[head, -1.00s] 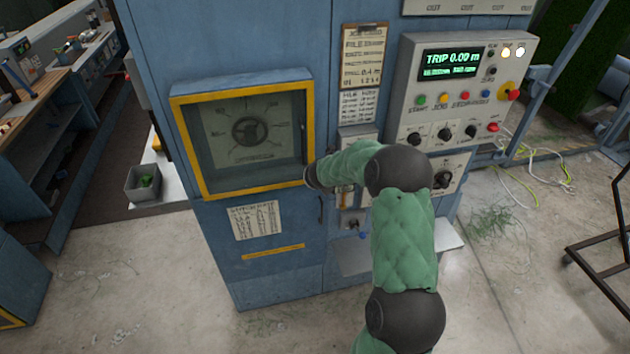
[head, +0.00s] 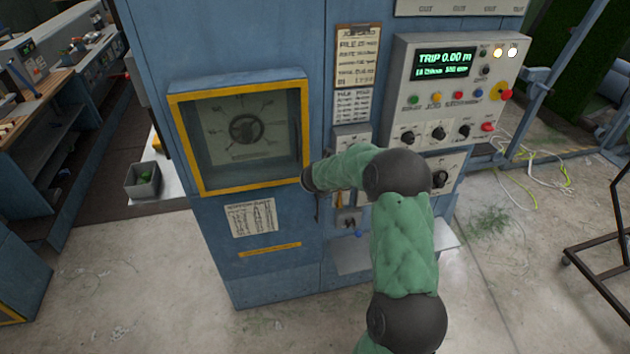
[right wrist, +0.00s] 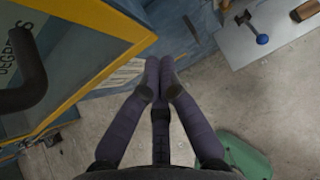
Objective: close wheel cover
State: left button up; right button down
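The wheel cover, a clear pane in a yellow frame (head: 248,190), sits on the blue cabinet, with the dark handwheel (head: 246,128) and a dial visible through it. In the head view its frame looks about flush with its housing; I cannot tell whether it is fully shut. A dark bar handle (right wrist: 22,75) shows on the cover in the right wrist view, left of my right gripper. My right gripper (right wrist: 159,68) has its fingertips together with nothing visible between them, just beside the frame's lower right corner (right wrist: 148,38). The black wrist hides it in the head view. My left gripper is not in view.
A control panel (head: 404,112) with a green display, buttons and knobs stands to the right. A grey bin (head: 142,188) stands left. The floor in front is mostly clear.

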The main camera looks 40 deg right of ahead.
pick_arm(q)
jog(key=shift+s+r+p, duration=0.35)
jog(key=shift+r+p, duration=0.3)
jog(key=shift+p, duration=0.1)
pick_arm(e)
jog(key=v, duration=1)
jog(key=shift+s, duration=0.45)
jog(key=shift+s, duration=0.1)
jog(key=s+a+f+m+g+y+b, duration=0.25)
jog(key=a+f+m+y+b, duration=0.35)
jog(key=a+f, duration=0.95)
jog(key=s+a+f+m+g+y+b, duration=0.1)
jog(key=s+a+f+m+y+b, duration=0.15)
jog(key=a+f+m, duration=0.95)
pick_arm(q)
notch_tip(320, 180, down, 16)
jog(key=b, duration=0.7)
jog(key=shift+b, duration=0.35)
pick_arm(e)
jog(key=s+a+f+m+g, duration=0.1)
jog(key=s+a+f+m, duration=0.5)
jog(key=f, duration=0.4)
jog(key=s+a+f+m+g, duration=0.2)
jog(key=s+a+f+m, duration=0.5)
jog(key=s+a+f, duration=0.2)
notch_tip(320, 180, down, 3)
jog(key=shift+s+a+r+y, duration=0.2)
jog(key=shift+s+y, duration=0.25)
jog(key=shift+s, duration=0.15)
